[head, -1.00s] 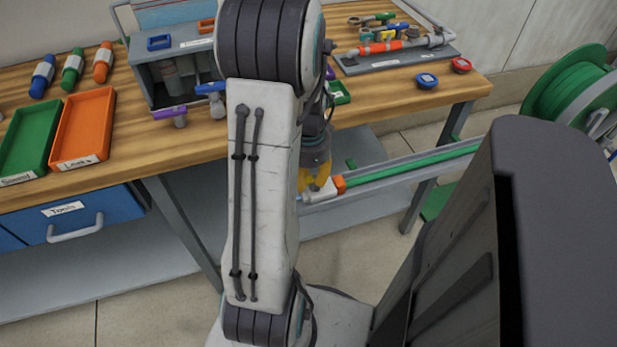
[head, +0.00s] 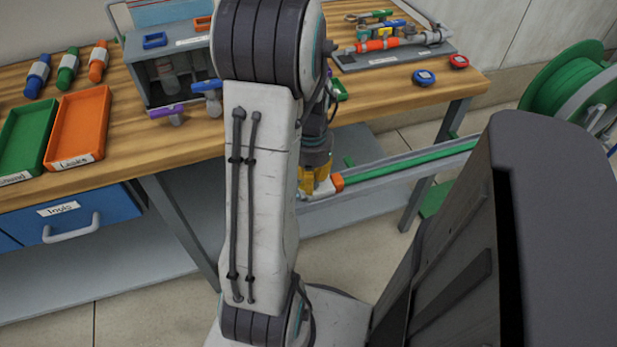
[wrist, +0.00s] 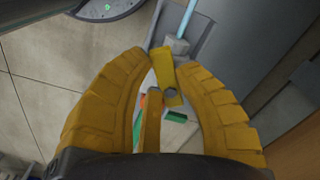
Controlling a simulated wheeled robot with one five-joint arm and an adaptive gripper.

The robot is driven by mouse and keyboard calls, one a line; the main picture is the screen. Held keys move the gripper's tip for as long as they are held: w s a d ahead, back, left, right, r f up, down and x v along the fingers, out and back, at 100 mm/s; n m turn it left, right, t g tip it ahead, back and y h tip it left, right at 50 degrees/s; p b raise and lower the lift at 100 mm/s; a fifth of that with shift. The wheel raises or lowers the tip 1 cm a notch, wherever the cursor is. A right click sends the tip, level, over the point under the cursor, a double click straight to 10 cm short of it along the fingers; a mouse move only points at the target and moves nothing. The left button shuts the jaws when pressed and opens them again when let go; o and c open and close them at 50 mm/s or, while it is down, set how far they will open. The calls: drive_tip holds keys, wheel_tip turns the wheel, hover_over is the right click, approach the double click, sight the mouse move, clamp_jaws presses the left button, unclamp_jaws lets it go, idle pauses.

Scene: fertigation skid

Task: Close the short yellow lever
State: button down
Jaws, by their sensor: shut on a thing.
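The short yellow lever (wrist: 163,63) lies between the fingers of my gripper (wrist: 165,67) in the wrist view, with a round grey pivot on it. My gripper's ridged yellow fingers are shut on the lever. The grey-white valve body (wrist: 172,45) and pale blue pipe show just beyond the fingertips. In the head view my gripper (head: 312,184) is low, in front of the bench's lower shelf, at the left end of a green line with an orange collar (head: 338,182). My arm hides most of the lever there, so its angle is unclear.
The wooden bench (head: 130,145) carries a green tray (head: 28,138), an orange tray (head: 78,125), a grey box (head: 165,70) and a valve board (head: 400,58). A green hose reel (head: 560,85) stands right. Open floor lies in front of the bench.

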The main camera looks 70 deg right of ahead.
drive_tip(key=n, duration=0.2)
drive_tip(key=s+n, duration=0.1)
drive_tip(key=n, duration=0.2)
drive_tip(key=shift+f+n, duration=0.1)
drive_tip(key=shift+n, duration=0.2)
drive_tip(key=n, duration=0.5)
drive_tip(key=shift+s+d, duration=0.3)
drive_tip(key=c, duration=0.9)
unclamp_jaws()
drive_tip(key=shift+d, duration=0.1)
wheel_tip(320, 180, up, 12)
drive_tip(key=shift+r, duration=0.1)
idle(0.6)
